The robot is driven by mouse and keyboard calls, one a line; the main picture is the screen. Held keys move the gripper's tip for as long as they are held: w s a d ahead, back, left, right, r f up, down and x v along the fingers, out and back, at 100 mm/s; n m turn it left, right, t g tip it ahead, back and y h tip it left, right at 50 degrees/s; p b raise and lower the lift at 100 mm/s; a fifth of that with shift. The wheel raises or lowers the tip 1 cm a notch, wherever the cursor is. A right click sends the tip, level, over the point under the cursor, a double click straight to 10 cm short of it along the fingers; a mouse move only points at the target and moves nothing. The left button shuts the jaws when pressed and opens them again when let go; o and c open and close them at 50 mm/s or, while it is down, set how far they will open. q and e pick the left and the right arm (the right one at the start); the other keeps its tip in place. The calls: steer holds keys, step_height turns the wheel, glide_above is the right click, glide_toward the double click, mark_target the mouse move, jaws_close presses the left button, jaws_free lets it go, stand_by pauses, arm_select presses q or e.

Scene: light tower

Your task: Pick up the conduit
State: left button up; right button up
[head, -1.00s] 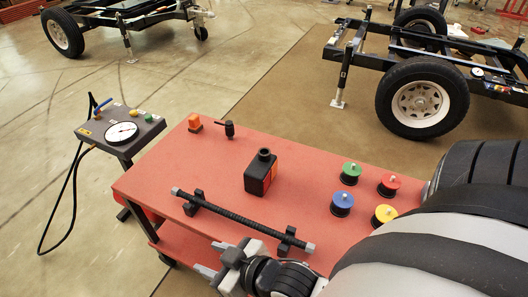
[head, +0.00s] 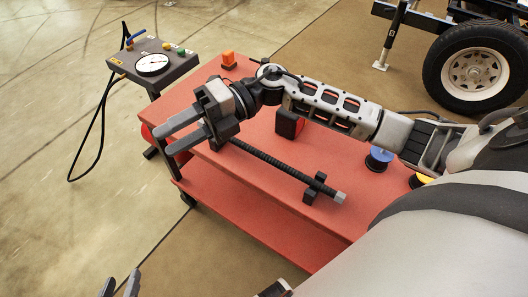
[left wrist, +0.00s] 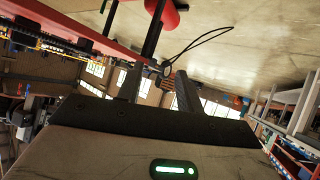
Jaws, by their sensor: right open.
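The conduit (head: 270,161) is a dark ribbed rod with a grey end cap. It lies on black cradles on the red cart top (head: 372,205), and its far left end is hidden behind my right gripper. My right gripper (head: 168,140) is open above the left end of the conduit. Its fingers point left, past the cart's edge, with nothing seen between them. My left gripper (head: 120,286) shows only its fingertips at the bottom left, away from the cart. In the left wrist view its two fingers (left wrist: 159,82) stand apart and empty.
A gauge panel (head: 152,64) with a hanging black cable stands beyond the cart. An orange block (head: 228,60), a dark box (head: 289,123) and a blue spool (head: 379,159) sit on the cart. My right arm covers part of the top. A wheeled trailer (head: 474,70) stands behind.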

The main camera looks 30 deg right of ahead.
steer(key=w+d+f+n+g+h+b, duration=0.1)
steer(key=w+d+f+n+h+b, duration=0.2)
steer(key=d+h, duration=0.65)
steer(key=h, duration=0.3)
glide_toward(263, 153)
steer(key=shift+g, duration=0.3)
steer(key=shift+w+b+x, duration=0.15)
steer(key=shift+b+x, duration=0.35)
steer(key=shift+x, duration=1.65)
steer(key=shift+w+b+x, duration=0.1)
steer(key=shift+b+x, duration=0.4)
steer(key=shift+x, duration=1.7)
arm_select(q)
step_height(263, 153, down, 6)
steer(key=d, duration=0.1)
steer(key=shift+w+d+g+h, duration=0.25)
steer(key=shift+g+h, duration=0.05)
steer(key=shift+g, duration=0.1)
steer(key=shift+r, duration=0.1)
arm_select(e)
steer(key=shift+c, duration=0.3)
jaws_close()
